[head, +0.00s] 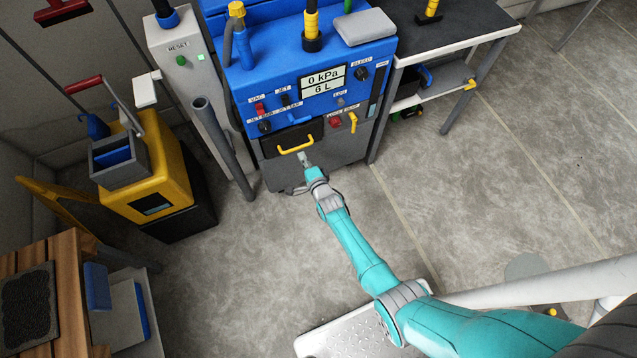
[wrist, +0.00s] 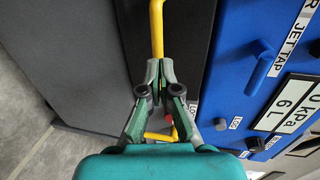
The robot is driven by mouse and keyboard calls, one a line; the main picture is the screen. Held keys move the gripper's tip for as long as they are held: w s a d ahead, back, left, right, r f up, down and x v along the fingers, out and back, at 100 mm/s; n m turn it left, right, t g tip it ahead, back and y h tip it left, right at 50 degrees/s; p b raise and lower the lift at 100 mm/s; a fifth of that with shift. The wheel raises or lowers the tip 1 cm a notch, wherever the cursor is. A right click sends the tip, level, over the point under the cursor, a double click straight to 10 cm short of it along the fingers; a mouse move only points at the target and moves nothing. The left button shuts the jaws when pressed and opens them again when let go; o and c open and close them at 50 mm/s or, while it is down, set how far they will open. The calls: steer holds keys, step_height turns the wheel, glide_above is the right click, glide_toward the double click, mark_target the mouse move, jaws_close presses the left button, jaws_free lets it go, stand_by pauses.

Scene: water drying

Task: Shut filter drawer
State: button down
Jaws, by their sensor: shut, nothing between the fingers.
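The filter drawer (head: 282,139) is a black front with a yellow bar handle (head: 296,146), low on the blue and grey machine. I cannot tell whether the drawer stands out from the machine. My gripper (head: 303,158) is just below the handle's right part in the head view. In the wrist view, my gripper (wrist: 155,66) is shut and empty, with its fingertips at the end of the yellow handle (wrist: 157,28). The black drawer front (wrist: 190,35) is behind them. I cannot tell whether the fingers touch the handle.
A red knob (head: 335,121) and a yellow lever (head: 352,122) sit right of the drawer. A grey upright pipe (head: 223,150) stands left of the machine, near a yellow bucket cart (head: 160,175). A dark table (head: 445,40) stands right. The floor in front is clear.

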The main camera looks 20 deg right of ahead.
steer(key=v, duration=1.1)
steer(key=shift+f, duration=0.15)
steer(key=s+r+n, duration=0.4)
steer(key=s+r, duration=0.1)
steer(key=s, duration=0.8)
steer(key=s+r+n, duration=0.4)
steer(key=s+n, duration=0.1)
steer(key=s, duration=0.7)
steer(key=s+r+n, duration=0.4)
steer(key=s+r, duration=0.3)
steer(key=r, duration=0.4)
steer(key=s+r+n, duration=0.4)
steer(key=s+r, duration=0.4)
steer(key=r, duration=0.3)
steer(key=shift+s+d+n+g, duration=0.15)
steer(key=shift+d+n+g, duration=0.15)
steer(key=shift+n+g, duration=0.1)
